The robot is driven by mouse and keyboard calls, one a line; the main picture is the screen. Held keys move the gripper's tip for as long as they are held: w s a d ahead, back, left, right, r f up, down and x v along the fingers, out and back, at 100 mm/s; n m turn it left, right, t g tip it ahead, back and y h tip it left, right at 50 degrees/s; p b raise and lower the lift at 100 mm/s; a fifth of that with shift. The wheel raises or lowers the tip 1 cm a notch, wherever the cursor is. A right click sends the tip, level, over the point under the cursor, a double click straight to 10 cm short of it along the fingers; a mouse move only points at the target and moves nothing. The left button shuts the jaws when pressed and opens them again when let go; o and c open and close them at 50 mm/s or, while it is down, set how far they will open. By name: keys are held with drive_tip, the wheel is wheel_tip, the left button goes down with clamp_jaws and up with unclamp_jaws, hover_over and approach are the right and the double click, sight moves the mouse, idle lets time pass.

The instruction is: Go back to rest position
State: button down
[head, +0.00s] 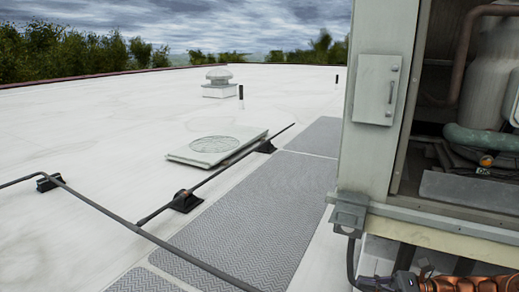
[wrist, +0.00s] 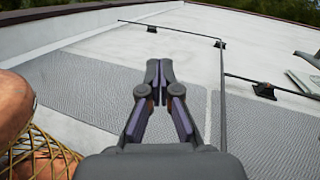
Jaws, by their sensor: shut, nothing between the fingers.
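My gripper (wrist: 159,72) shows in the middle of the wrist view. Its two fingers meet at the tips and hold nothing. It points out over the grey textured walkway mats (wrist: 90,85) on the white roof, apart from anything around it.
An open cooler cabinet (head: 380,140) with pipes and a tank fills the right of the head view. Black pipes (head: 95,205) on small supports cross the roof. A flat square panel (head: 213,147) lies beyond them, with a roof vent (head: 219,84) farther back. Grey mats (head: 262,205) run alongside the cabinet.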

drive_tip(key=s+a+r+n+g+h, duration=0.1)
drive_tip(key=s+a+r+n+g, duration=0.15)
drive_tip(key=a, duration=0.25)
drive_tip(key=s+a+r+n+g+h, duration=0.1)
drive_tip(key=s+a+n+g+h, duration=0.15)
drive_tip(key=a, duration=0.25)
drive_tip(key=s+a+n+g+h, duration=0.25)
drive_tip(key=s+n+h, duration=0.25)
drive_tip(key=s, duration=0.3)
drive_tip(key=s+a+n+g+h, duration=0.1)
drive_tip(key=s+a+n+h, duration=0.25)
drive_tip(key=s, duration=0.55)
drive_tip(key=s+d+f+n+t+h, duration=0.25)
drive_tip(key=s+d+n+h, duration=0.25)
drive_tip(key=s+d+h, duration=0.25)
wheel_tip(320, 180, up, 14)
drive_tip(key=t+p, duration=0.1)
drive_tip(key=p, duration=1.1)
drive_tip(key=shift+w+d+f+p, duration=0.15)
drive_tip(key=shift+w+p, duration=0.05)
drive_tip(key=shift+p, duration=0.15)
drive_tip(key=shift+d+m+y, duration=0.15)
drive_tip(key=shift+m+y, duration=0.1)
